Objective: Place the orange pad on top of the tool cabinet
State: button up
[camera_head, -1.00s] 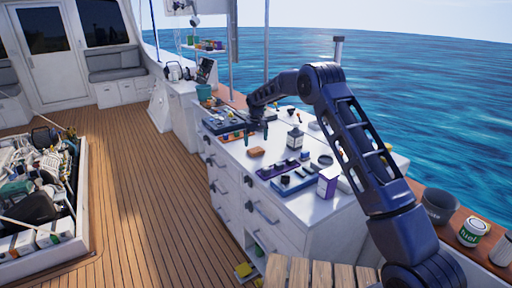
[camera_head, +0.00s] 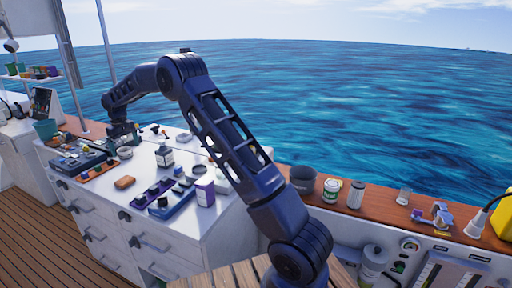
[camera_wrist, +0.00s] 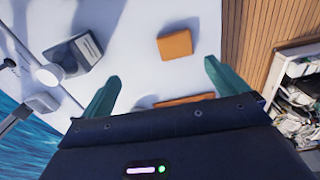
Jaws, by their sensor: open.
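The orange pad (camera_head: 125,182) lies flat on the white top of the tool cabinet (camera_head: 222,214), towards its front edge. In the wrist view the pad (camera_wrist: 175,44) is a small orange block just beyond my fingertips, touching neither. My gripper (camera_head: 122,138) is above the far left part of the cabinet top, behind the pad. In the wrist view my gripper (camera_wrist: 161,74) has its green fingers spread wide with nothing between them. A second orange strip (camera_wrist: 183,100) shows there, partly hidden by my gripper body.
A dark bottle with a pale label (camera_head: 165,156), a blue tray (camera_head: 172,204) and a purple-and-white box (camera_head: 205,190) stand on the cabinet top. A dark tool case (camera_head: 75,160) lies at its left. Cans (camera_head: 331,190) line the wooden rail. An open engine hatch (camera_wrist: 292,85) shows in the wrist view.

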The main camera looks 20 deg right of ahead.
jog(key=s+d+r+m+t, duration=0.1)
jog(key=s+d+r, duration=0.2)
jog(key=d+r, duration=0.5)
jog(key=s+d+r+m, duration=0.1)
jog(key=s+d+r, duration=0.2)
jog(key=d+r, duration=0.45)
jog(key=s+d+r+m+t, duration=0.1)
jog(key=s+d+r, duration=0.1)
jog(key=s+d, duration=0.5)
jog(key=s+d+r+m, duration=0.1)
jog(key=s+d+r, duration=0.3)
jog(key=d, duration=0.5)
jog(key=s+d+m+t, duration=0.1)
jog(key=s+d, duration=0.4)
jog(key=s, duration=0.3)
jog(key=s+d+m, duration=0.1)
jog(key=s+d, duration=0.4)
jog(key=s, duration=0.3)
jog(key=s+d+f+m, duration=0.1)
jog(key=s+d+f, duration=0.2)
jog(key=s, duration=0.5)
jog(key=s+d+f+m+t, duration=0.1)
jog(key=s+d+f, duration=0.2)
jog(key=s, duration=0.4)
jog(key=shift+s+d+f, duration=0.3)
jog(key=shift+s+f, duration=0.05)
jog(key=shift+f, duration=0.5)
